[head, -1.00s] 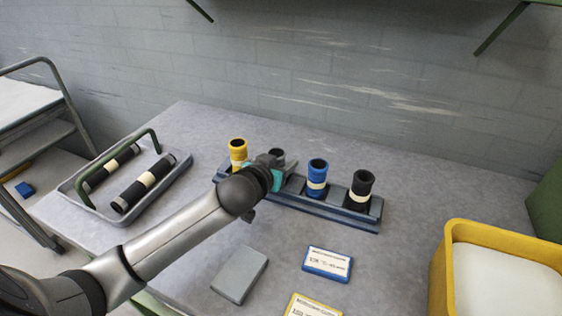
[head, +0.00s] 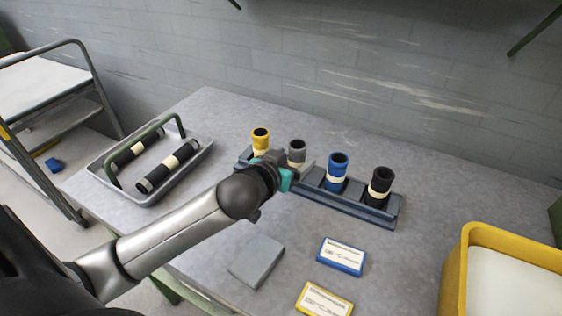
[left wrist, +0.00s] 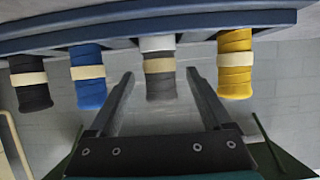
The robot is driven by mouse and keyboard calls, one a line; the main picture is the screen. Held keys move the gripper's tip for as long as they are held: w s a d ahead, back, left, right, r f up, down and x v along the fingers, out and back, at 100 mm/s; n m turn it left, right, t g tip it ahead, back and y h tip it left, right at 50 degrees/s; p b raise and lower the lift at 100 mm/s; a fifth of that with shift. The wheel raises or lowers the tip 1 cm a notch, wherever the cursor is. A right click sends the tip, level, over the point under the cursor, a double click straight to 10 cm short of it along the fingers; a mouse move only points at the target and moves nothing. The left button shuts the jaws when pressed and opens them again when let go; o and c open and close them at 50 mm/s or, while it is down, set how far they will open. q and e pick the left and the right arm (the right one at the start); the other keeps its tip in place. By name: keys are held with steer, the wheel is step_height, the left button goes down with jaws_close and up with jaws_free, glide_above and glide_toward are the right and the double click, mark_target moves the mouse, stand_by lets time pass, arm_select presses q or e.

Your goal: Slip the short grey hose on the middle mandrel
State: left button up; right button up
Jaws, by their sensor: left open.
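The short grey hose (head: 297,153), with a cream band, stands upright in the dark blue rack (head: 347,206) between the yellow hose (head: 260,141) and the blue hose (head: 337,171). My left gripper (head: 302,167) is open at the near side of the grey hose, hiding its lower part in the head view. In the left wrist view, the grey hose (left wrist: 159,82) appears between the open left fingers (left wrist: 159,76), with a gap on each side. That view shows the rack at the top. My right gripper is not in view.
A black hose (head: 379,188) stands at the rack's right end. A tray (head: 196,160) with a green handle and two long dark hoses is at left. A grey block (head: 257,261), blue box (head: 341,257) and yellow box (head: 323,300) lie in front. A yellow bin (head: 455,277) is at right.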

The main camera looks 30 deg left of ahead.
mark_target(293, 159)
arm_select(q)
steer(key=p+v, duration=0.1)
steer(key=v, duration=0.4)
steer(key=shift+v, duration=0.75)
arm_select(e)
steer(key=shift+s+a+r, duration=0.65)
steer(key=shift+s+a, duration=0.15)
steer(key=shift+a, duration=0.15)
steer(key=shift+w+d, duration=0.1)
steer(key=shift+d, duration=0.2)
